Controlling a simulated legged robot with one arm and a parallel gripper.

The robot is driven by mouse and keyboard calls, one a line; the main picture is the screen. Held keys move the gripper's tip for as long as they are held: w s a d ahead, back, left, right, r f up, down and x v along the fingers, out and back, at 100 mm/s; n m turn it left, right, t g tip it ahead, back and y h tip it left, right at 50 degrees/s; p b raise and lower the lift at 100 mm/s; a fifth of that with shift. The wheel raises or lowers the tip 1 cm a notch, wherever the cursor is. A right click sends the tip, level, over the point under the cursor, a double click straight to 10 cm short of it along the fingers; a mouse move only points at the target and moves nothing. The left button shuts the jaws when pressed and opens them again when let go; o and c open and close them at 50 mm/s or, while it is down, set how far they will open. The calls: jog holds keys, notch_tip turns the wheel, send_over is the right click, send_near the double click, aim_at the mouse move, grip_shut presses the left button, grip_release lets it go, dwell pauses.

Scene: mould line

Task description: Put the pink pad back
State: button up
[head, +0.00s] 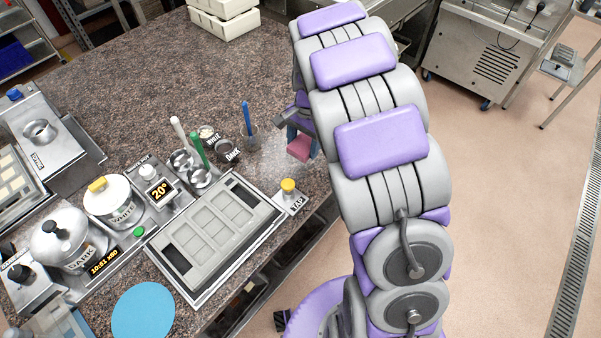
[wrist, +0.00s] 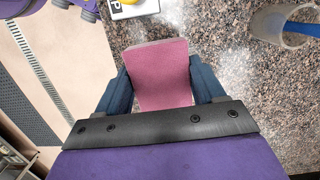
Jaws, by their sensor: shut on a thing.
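The pink pad (wrist: 158,75) is held between the two dark blue fingers of my gripper (wrist: 160,88) in the wrist view. In the head view the pad (head: 299,148) shows beside my arm, over the right edge of the speckled counter. My gripper (head: 300,135) is partly hidden there behind my arm. The fingers are shut on the pad's two sides. Whether the pad touches the counter I cannot tell.
White powder (head: 275,155) lies on the counter near the pad. A cup with a blue-handled tool (head: 251,135) stands to its left. The yellow-topped TAP block (head: 289,195) and a grey mould (head: 215,232) are nearer. The counter (head: 130,65) is clear farther back.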

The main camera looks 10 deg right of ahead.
jog(key=b, duration=0.2)
send_over(304, 173)
jog(key=shift+m, duration=0.3)
jog(key=f, duration=0.7)
jog(key=shift+w+d, duration=0.1)
jog(key=shift+d, duration=0.1)
jog(key=shift+a+f, duration=0.15)
jog(key=shift+f, duration=0.15)
notch_tip(304, 173, down, 2)
jog(key=shift+a+f, duration=0.1)
jog(key=shift+f, duration=0.45)
jog(key=shift+d, duration=0.4)
jog(key=o, duration=0.9)
jog(key=shift+a, duration=0.25)
jog(key=shift+o, duration=0.2)
